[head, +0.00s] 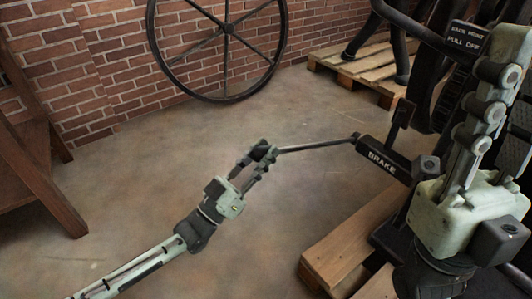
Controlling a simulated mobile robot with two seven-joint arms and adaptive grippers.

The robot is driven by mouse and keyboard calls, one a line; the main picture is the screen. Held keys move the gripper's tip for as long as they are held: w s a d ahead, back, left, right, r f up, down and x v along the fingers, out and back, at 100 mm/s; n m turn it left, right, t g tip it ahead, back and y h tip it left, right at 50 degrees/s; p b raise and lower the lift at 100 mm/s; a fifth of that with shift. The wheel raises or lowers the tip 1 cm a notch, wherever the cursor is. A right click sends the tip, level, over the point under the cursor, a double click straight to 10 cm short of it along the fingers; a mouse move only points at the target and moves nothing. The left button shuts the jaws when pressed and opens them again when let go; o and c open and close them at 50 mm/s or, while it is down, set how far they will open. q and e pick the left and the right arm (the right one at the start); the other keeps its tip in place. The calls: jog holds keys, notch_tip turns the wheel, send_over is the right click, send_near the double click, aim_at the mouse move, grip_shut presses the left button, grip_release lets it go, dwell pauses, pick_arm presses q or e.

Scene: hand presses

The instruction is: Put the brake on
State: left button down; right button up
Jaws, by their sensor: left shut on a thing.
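The brake lever is a thin dark rod (318,146) in the middle of the head view. It runs from a dark block labelled BRAKE (383,162) on the right out to the left. My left gripper (262,153) is shut on the outer end of this rod, well above the floor. The fingers hide the tip of the lever. My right gripper (508,50) is large at the right edge, pointing up in front of the press. Its fingers are seen side-on, and I cannot tell whether they are open.
A dark press with a "pull off" sign (468,38) stands at the right. Wooden pallets lie at the front (335,250) and back right (355,66). A spoked wheel (226,92) leans at the brick wall. A wooden table (40,175) is at left. The middle floor is clear.

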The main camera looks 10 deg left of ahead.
pick_arm(q)
jog(key=shift+s+a+f+t+b, duration=0.15)
jog(key=shift+s+f+t+b, duration=0.05)
jog(key=shift+f+b, duration=0.6)
jog(key=shift+s+a+f+t+b, duration=0.15)
jog(key=shift+f+t+b, duration=0.05)
jog(key=shift+f+b, duration=0.55)
jog(key=shift+s+f, duration=0.1)
jog(key=shift+f, duration=0.2)
jog(key=c, duration=1.4)
grip_release()
jog(key=shift+c, duration=0.2)
jog(key=o, duration=0.3)
jog(key=shift+a+r, duration=0.1)
jog(key=shift+r, duration=0.05)
jog(key=v, duration=1.2)
